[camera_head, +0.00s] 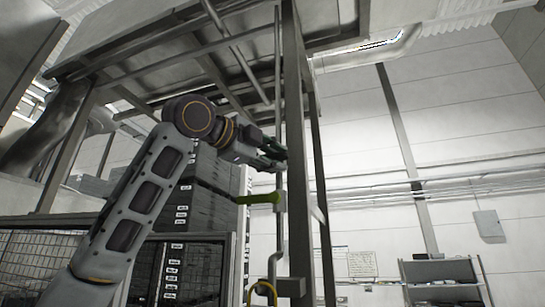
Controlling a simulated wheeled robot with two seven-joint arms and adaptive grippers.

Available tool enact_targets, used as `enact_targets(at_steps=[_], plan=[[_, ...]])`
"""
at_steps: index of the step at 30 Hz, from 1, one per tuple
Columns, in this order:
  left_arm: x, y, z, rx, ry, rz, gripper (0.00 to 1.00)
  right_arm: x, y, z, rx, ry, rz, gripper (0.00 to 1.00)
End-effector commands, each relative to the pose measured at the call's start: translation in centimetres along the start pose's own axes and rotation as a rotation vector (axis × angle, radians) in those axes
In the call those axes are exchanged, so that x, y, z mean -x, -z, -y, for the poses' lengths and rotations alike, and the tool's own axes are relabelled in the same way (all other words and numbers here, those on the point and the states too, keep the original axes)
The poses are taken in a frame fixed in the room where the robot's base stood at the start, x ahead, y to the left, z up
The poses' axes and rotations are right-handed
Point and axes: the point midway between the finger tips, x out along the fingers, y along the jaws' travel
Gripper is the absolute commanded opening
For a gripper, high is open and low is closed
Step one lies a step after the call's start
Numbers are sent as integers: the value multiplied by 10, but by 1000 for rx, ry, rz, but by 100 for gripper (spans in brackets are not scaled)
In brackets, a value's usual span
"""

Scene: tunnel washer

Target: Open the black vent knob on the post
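My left gripper (281,161) is raised at the dark vertical post (304,190), level with its upper middle part. Its dark fingers are beside a thin light pipe (279,235) that runs along the post. The fingers are small and dark here, so I cannot tell whether they are apart or closed on something. I cannot make out the black vent knob for certain; the fingers may hide it. A green lever handle (260,198) sticks out to the left from the pipe just below the gripper. My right gripper is not in view.
A yellow loop handle (262,288) is low on the pipe. A metal frame with beams is overhead. Stacked dark crates (212,195) stand behind my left arm. A grey shelf unit (440,275) is at the lower right. The space right of the post is open.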

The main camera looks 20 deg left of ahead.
Motion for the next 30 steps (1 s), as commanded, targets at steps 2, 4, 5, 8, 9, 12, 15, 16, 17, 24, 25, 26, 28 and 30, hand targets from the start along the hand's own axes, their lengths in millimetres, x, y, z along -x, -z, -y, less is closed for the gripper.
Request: enact_targets(at_steps=[2,4,5,8,9,12,15,16,17,24,25,26,28,30], plan=[[0,0,0,0,0,0,32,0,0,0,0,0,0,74],[0,0,0,0,0,0,27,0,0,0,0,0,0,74],[0,0,0,0,0,0,23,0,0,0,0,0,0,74],[0,0,0,0,0,0,10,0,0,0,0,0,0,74],[0,0,0,0,0,0,5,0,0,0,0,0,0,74],[0,0,0,0,-1,0,0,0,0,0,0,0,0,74],[0,0,-1,1,-1,0,0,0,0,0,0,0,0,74],[0,0,-1,2,-1,0,0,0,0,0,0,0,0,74],[0,0,-1,4,0,0,0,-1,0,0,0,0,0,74],[0,0,-2,44,16,0,0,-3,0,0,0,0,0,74],[0,0,-2,53,20,0,0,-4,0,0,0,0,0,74],[0,0,-2,64,24,0,0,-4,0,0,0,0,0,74],[0,1,-2,92,37,-1,0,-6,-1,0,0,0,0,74],[0,1,-2,126,52,-1,0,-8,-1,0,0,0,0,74]])
